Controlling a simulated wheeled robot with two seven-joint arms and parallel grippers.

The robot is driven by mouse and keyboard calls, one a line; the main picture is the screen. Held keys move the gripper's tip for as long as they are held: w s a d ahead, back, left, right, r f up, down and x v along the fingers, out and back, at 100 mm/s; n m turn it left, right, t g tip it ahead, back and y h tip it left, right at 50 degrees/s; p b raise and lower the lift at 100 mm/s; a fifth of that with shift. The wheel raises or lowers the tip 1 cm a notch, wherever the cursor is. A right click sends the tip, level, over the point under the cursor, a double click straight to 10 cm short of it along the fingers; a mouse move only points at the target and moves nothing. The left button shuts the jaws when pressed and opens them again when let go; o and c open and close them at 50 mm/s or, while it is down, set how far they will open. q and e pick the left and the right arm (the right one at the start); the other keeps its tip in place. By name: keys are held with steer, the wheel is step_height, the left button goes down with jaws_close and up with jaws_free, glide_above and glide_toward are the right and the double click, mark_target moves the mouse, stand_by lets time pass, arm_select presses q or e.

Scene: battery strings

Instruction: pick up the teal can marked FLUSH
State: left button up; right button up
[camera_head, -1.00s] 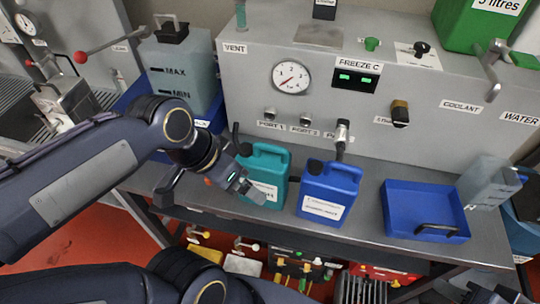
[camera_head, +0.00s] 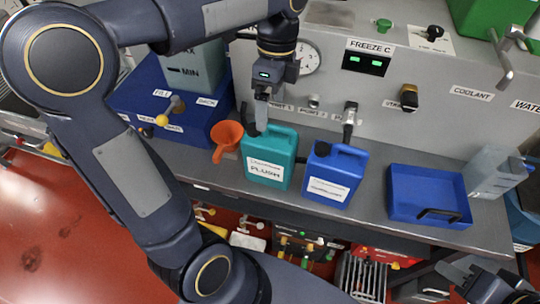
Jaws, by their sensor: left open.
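The teal can (camera_head: 269,160) marked FLUSH stands upright on the grey bench, its white label facing me. Its handle is along the top and a dark cap is at its top left. My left gripper (camera_head: 262,112) points down at the can's top left, and its fingers overlap the cap area in the picture. It is open; the fingers are seen nearly edge-on, so I cannot tell whether they touch the can. My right gripper (camera_head: 482,280) is partly in view at the lower right corner, away from the can; its jaw state is unclear.
A blue can (camera_head: 332,174) stands close right of the teal one. An orange funnel (camera_head: 226,136) is close on its left. The panel with gauge and valves (camera_head: 330,83) rises behind. A blue tray (camera_head: 403,187) lies farther right. The bench's front edge is below the cans.

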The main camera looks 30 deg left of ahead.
mark_target(270, 135)
arm_select(q)
steer(key=f, duration=0.2)
steer(key=s+f, duration=0.1)
steer(key=f, duration=0.3)
steer(key=shift+s+d+f, duration=0.25)
steer(key=shift+d+f, duration=0.1)
steer(key=shift+r+p, duration=0.15)
steer(key=shift+p, duration=0.15)
steer(key=c, duration=1.4)
steer(key=shift+o, duration=0.2)
